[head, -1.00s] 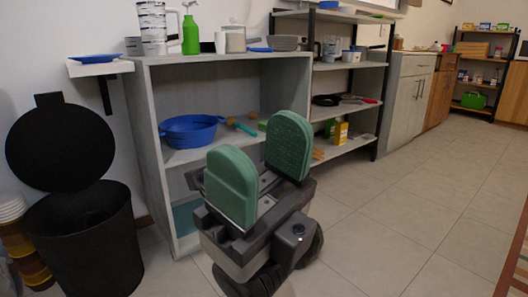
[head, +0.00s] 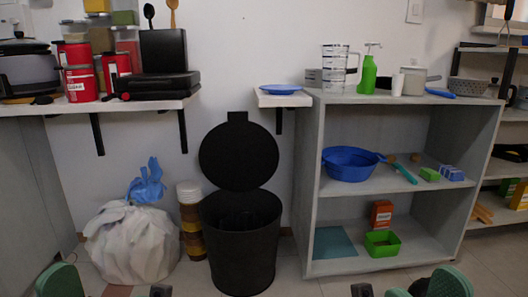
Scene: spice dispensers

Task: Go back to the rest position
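Only the tops of my two grippers show, at the bottom edge of the head view. My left gripper (head: 88,287) is at the lower left, with its green pads apart. My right gripper (head: 425,287) is at the lower right, its green pads also apart with nothing seen between them. Both are low in front of the furniture, and the arms behind them are mostly cut off by the frame.
A black bin (head: 240,245) with its lid raised stands in the middle, beside a white bag (head: 132,245). A grey shelf unit (head: 308,190) with a blue bowl (head: 350,164) is on the right. A wall shelf (head: 150,104) with red tins is at left.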

